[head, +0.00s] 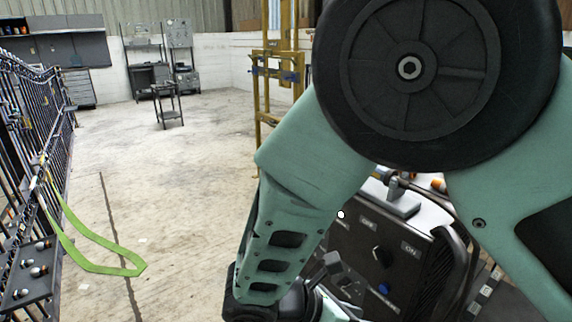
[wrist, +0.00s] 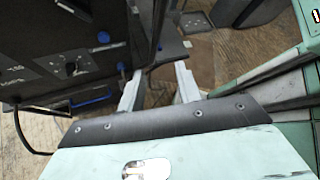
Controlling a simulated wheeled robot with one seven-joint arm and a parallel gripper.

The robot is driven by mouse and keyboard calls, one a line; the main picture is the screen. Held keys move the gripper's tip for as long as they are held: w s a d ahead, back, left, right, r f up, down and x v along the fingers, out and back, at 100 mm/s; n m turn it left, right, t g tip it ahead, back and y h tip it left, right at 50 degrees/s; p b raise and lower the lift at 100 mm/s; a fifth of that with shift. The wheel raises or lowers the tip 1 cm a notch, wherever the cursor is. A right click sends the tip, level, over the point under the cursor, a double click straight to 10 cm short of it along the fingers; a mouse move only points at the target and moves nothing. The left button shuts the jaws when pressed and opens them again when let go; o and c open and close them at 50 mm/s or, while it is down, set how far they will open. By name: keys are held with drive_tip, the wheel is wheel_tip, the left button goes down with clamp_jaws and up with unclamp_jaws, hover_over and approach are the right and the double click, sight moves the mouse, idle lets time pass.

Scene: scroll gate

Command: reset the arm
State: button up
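My arm fills the right half of the head view, folded with its teal links bent downward. My gripper (wrist: 158,82) shows in the wrist view with its two pale fingers apart and nothing seen between them. In the head view the arm's end runs down to the bottom edge, where the fingers cannot be made out. The wrist is close beside a dark control box (head: 352,232) with OFF and ON labels, a black knob and a blue button (head: 384,288). The box's dark face also shows at the left of the wrist view (wrist: 50,55).
A black metal gate (head: 22,125) stands along the left, with a green strap (head: 95,267) hanging from it. A yellow frame (head: 266,95) stands behind the arm. A small dark cart (head: 168,104) is farther back.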

drive_tip(key=s+d+r+m+g+y, duration=0.2)
drive_tip(key=s+r+m+y, duration=0.9)
drive_tip(key=m, duration=0.6)
drive_tip(key=shift+y, duration=0.4)
drive_tip(key=shift+r, duration=0.1)
